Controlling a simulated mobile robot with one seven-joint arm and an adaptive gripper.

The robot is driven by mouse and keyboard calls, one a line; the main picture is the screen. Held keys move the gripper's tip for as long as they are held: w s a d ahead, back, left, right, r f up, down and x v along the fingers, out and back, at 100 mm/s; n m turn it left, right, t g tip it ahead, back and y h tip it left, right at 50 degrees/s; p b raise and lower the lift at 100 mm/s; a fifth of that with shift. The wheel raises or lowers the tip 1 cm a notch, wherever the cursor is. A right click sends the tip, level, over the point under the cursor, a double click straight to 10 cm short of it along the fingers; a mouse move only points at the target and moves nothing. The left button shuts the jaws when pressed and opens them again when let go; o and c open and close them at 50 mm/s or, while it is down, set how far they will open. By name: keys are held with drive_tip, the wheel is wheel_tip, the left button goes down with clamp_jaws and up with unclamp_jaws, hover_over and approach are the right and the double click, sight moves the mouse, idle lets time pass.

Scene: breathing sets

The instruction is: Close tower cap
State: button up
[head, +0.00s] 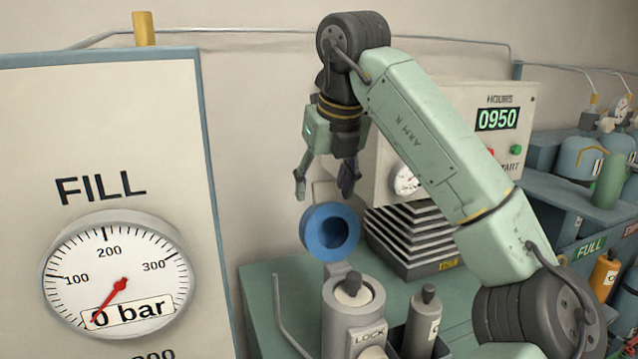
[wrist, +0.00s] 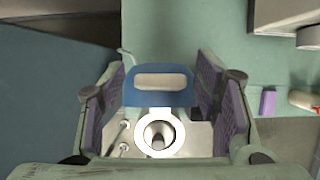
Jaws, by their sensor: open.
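The tower's mouth shows a grey plug-like top. My gripper (head: 324,188) is open, pointing down just above the cap. In the wrist view the cap (wrist: 160,99) appears between the two purple-padded fingers, with clear gaps on both sides. A white ring (wrist: 178,135) shows below it, seemingly the tower mouth. I cannot tell how far the fingertips are above the cap.
A FILL panel with a gauge (head: 117,275) reading 0 bar stands at left. A smaller capped cylinder (head: 422,322) stands right of the tower. A ribbed dark stack (head: 410,240) and a control box reading 0950 (head: 520,105) are behind.

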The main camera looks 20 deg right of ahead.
clamp_jaws()
idle(0.8)
